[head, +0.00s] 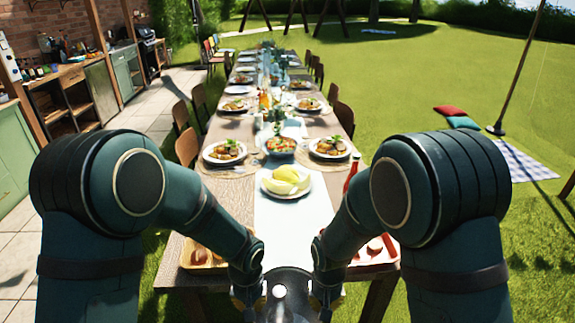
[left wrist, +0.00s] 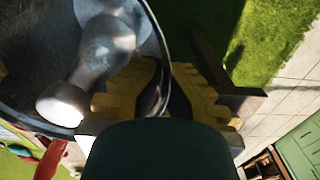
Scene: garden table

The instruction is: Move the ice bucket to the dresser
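The ice bucket (head: 280,312) is a dark metal vessel at the bottom centre of the head view, cut off by the frame edge. A bottle-like grey object with a pale end (head: 279,291) sits inside it. In the left wrist view the bucket's curved rim (left wrist: 158,35) runs between the yellow pads of my left gripper (left wrist: 165,90), which is shut on it. My left gripper (head: 248,298) is at the bucket's left side. My right gripper (head: 324,298) is at its right side, mirroring the left, fingertips partly hidden. No piece is clearly identifiable as the dresser; a green cabinet (head: 18,165) stands at left.
A long dining table (head: 225,192) stretches ahead, with plates of food, bottles and a plate of yellow-green fruit (head: 287,180). Chairs line both sides. A paved strip (head: 150,115) and kitchen counters are at left; open lawn is at right.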

